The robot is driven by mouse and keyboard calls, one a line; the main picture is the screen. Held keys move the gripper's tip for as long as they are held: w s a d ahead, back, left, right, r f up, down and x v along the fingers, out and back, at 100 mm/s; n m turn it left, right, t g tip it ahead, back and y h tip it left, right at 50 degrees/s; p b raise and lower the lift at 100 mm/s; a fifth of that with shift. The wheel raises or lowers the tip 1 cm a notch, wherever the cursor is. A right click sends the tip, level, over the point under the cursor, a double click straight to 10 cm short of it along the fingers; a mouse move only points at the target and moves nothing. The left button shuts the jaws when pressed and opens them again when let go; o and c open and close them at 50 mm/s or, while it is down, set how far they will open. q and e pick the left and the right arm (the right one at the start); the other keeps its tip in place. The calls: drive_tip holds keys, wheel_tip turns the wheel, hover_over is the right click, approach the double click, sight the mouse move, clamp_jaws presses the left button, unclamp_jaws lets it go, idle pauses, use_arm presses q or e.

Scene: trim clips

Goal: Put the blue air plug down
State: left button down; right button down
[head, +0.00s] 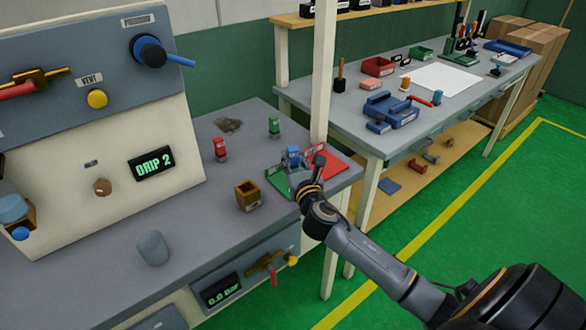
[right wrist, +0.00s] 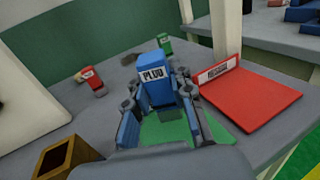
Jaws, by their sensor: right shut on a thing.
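The blue air plug (right wrist: 156,76), with a label reading PLUG, stands upright between the fingers of my right gripper (right wrist: 158,105) in the right wrist view. The right gripper is shut on it. In the head view the blue plug (head: 293,155) shows at the end of my right arm, over or on the green mat (head: 276,179). The gripper hides the plug's lower end, so I cannot tell whether it touches the mat. The red mat (head: 326,164) lies beside it on the right, with a small label plate at its back. My left gripper is not in view.
A red plug (head: 220,148) and a green plug (head: 273,126) stand farther back on the grey bench (head: 190,235). A brown open box (head: 247,194) stands left of the gripper, and a grey cylinder (head: 152,248) nearer the front. A white post (head: 322,70) rises behind the red mat.

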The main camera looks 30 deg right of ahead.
sight(294, 170)
drive_tip(key=shift+f, duration=1.5)
drive_tip(key=shift+f+b, duration=0.2)
drive_tip(key=shift+b, duration=0.15)
drive_tip(key=c, duration=1.2)
unclamp_jaws()
drive_tip(key=shift+o, duration=0.2)
drive_tip(key=shift+r, duration=0.1)
drive_tip(key=shift+r, duration=0.2)
drive_tip(key=v, duration=1.2)
drive_tip(key=shift+b, duration=0.35)
